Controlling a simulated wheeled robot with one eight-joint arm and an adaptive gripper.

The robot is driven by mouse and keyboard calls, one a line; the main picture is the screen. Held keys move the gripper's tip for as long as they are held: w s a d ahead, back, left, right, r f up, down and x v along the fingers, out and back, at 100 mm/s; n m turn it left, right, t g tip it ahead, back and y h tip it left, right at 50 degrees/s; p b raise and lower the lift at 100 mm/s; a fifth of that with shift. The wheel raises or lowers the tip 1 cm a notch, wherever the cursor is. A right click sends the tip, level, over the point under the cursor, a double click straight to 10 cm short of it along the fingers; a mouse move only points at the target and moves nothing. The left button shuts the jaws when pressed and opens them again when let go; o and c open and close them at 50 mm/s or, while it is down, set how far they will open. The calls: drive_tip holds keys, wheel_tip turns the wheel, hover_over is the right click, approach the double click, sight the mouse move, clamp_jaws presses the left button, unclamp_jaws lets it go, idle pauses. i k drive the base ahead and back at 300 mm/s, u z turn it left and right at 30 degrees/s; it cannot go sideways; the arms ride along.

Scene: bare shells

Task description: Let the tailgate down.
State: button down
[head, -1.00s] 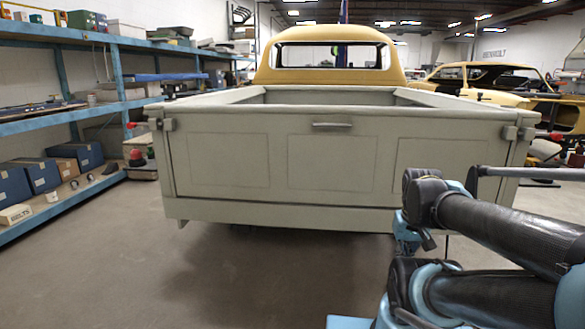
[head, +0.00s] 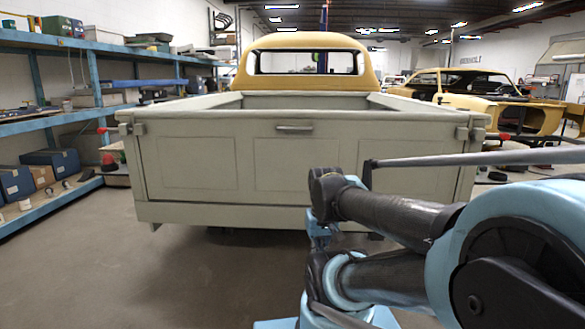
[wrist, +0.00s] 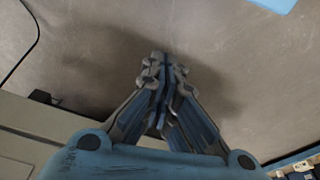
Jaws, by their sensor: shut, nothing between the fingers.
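The tailgate (head: 296,163) of the pickup stands upright and shut across the bed in the head view. It is a pale grey-green panel with a metal handle (head: 295,129) at its top middle. Latch pieces show at its left corner (head: 138,128) and right corner (head: 470,133). My arm covers part of its lower right. My gripper (wrist: 158,60) shows in the wrist view with its fingers together and empty, above bare floor. A pale panel lies at lower left there, apart from the fingertips; I cannot tell which part it is. I cannot make out the gripper in the head view.
Blue shelving (head: 60,122) with boxes runs along the left wall. A yellow car (head: 470,88) stands at the back right. The floor (head: 90,265) behind the truck is clear on the left.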

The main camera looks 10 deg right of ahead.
sight(246, 156)
drive_tip(key=z, duration=0.55)
drive_tip(key=k, duration=1.4)
drive_tip(key=u, duration=1.25)
drive_tip(key=i, duration=1)
drive_tip(key=z, duration=0.05)
